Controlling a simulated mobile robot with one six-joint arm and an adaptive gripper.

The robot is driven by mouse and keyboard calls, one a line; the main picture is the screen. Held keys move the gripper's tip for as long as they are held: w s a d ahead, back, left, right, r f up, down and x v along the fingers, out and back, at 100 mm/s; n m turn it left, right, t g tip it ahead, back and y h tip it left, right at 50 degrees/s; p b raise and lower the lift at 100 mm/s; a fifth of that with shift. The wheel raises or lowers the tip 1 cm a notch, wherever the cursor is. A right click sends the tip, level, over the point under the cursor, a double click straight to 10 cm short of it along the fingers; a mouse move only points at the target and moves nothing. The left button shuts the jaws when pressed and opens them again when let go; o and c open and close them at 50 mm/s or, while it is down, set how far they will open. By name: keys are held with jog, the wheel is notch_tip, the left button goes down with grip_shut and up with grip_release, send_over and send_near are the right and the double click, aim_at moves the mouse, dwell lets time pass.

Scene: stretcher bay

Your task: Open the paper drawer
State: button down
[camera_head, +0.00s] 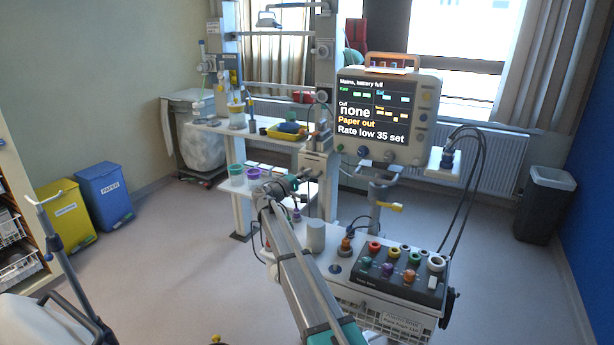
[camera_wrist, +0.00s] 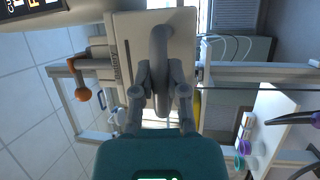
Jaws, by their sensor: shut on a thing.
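The paper drawer (camera_wrist: 185,28) is a pale cream box front with a thick grey bar handle (camera_wrist: 159,42) in the wrist view. My gripper (camera_wrist: 160,75) has its two grey fingers on either side of the handle and is shut on it. In the head view my gripper (camera_head: 297,181) reaches the pale box on the upright column, left of the monitor (camera_head: 385,112). The monitor reads "Paper out". My arm and gripper partly hide the drawer front there, and I cannot tell how far it is pulled out.
A trolley with a panel of coloured knobs (camera_head: 395,265) stands right of my arm. A shelf with green and purple cups (camera_head: 236,172) is to the left. Blue (camera_head: 102,194) and yellow (camera_head: 67,214) bins stand by the left wall. Floor between them is clear.

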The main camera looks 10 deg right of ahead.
jog(key=s+a, duration=0.7)
jog(key=s, duration=0.2)
jog(key=shift+s, duration=0.35)
jog(key=c, duration=0.6)
grip_release()
jog(key=shift+c, duration=0.2)
jog(key=shift+s, duration=0.1)
